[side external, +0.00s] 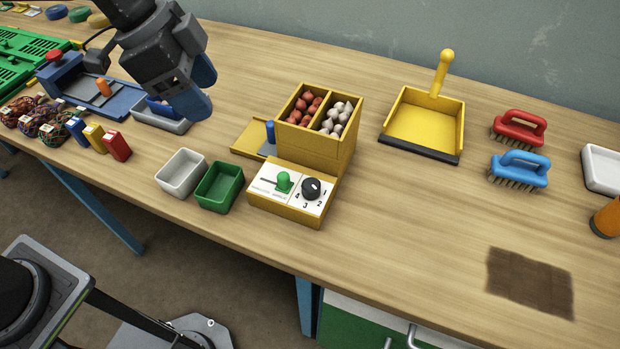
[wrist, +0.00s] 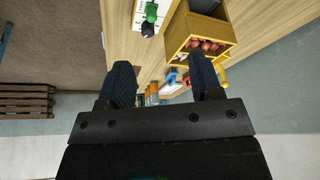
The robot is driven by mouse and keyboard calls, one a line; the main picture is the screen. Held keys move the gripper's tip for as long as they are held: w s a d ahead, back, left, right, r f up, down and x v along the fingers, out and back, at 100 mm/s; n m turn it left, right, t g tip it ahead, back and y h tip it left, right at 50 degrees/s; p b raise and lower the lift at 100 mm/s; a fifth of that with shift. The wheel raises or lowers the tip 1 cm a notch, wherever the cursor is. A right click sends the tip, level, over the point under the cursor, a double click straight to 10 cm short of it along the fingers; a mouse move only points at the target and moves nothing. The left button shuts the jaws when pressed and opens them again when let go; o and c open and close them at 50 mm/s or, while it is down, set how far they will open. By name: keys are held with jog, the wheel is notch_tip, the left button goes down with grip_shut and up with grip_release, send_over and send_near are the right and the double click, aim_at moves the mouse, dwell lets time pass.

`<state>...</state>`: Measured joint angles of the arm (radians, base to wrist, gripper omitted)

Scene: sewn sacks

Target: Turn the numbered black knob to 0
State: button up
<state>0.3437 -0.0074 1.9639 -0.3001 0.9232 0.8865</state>
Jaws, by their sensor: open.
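The numbered black knob (side external: 312,188) sits on the white panel of a yellow dispenser box (side external: 318,150). The numbers 1 to 4 show around it; I cannot make out a 0 or read the pointer surely. The knob also shows small at the top of the wrist view (wrist: 148,30). A green lever (side external: 283,181) stands in a slot left of the knob. My gripper (side external: 198,90) is open and empty, with blue fingertips, above the table, up and left of the dispenser and well apart from the knob.
A white bin (side external: 181,173) and a green bin (side external: 219,187) stand left of the dispenser. A blue-handled slide (side external: 270,132) sits by its left side. A yellow dustpan (side external: 424,122) and red and blue brushes (side external: 518,170) lie right.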

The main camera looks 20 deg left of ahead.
aim_at(311, 183)
jog(key=w+d+f+m+g+h, duration=0.1)
jog(key=d+f+m, duration=0.1)
jog(key=d, duration=0.3)
jog(key=w+d+f+m+g, duration=0.1)
jog(key=w+d+f+m, duration=0.1)
jog(key=d+f+m, duration=0.15)
jog(key=shift+n, duration=0.35)
jog(key=x, duration=1.3)
jog(key=shift+w+d+r, duration=0.1)
jog(key=shift+d+r, duration=0.15)
jog(key=shift+d, duration=0.1)
jog(key=shift+c, duration=0.3)
jog(key=c, duration=0.9)
jog(key=shift+o, duration=0.2)
